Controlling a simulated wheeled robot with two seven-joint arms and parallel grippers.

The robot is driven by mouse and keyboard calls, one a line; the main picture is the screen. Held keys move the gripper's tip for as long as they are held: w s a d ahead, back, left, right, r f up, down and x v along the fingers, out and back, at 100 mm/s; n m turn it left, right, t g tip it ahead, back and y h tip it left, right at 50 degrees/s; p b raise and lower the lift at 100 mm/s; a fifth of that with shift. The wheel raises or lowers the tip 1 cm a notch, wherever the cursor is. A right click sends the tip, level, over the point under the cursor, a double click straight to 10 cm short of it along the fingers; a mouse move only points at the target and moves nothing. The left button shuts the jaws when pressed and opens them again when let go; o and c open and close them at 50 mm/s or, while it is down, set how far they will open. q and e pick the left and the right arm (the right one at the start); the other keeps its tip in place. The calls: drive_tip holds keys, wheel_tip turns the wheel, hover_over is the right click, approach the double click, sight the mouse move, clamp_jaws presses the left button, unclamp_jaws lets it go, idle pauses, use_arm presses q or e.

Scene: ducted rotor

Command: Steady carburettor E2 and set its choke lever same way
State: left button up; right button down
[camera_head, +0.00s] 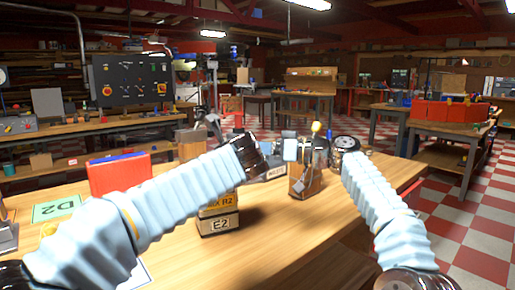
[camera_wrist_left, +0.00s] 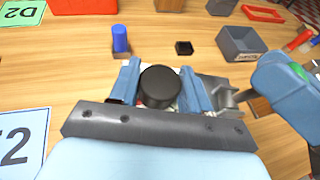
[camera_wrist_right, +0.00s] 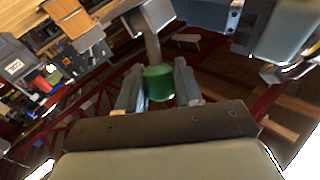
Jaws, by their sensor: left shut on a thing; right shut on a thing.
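In the left wrist view my left gripper (camera_wrist_left: 160,72) is shut on a black round cap (camera_wrist_left: 160,88), apparently on the carburettor. The grey metal body (camera_wrist_left: 226,94) of the carburettor shows just right of the fingers. In the right wrist view my right gripper (camera_wrist_right: 158,70) is shut on a green knob (camera_wrist_right: 158,84) at the end of a grey lever (camera_wrist_right: 151,46). The lever runs up to the grey carburettor body (camera_wrist_right: 205,14). In the head view my arms hide most of the carburettor, and the lever's exact angle is unclear.
A red bin (camera_head: 120,176) and green D2 card (camera_head: 58,208) lie left. A blue cylinder (camera_wrist_left: 120,40) and grey tray (camera_wrist_left: 245,42) are beyond my left gripper.

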drive_tip(key=shift+a, duration=0.1)
drive_tip(key=shift+s+a+r+n, duration=0.2)
drive_tip(key=shift+s+a+n, duration=0.05)
drive_tip(key=shift+a+n, duration=0.15)
drive_tip(key=shift+s+h, duration=0.1)
drive_tip(key=shift+h, duration=0.3)
drive_tip(key=shift+d, duration=0.1)
drive_tip(key=c, duration=0.8)
unclamp_jaws()
drive_tip(key=shift+f, duration=0.1)
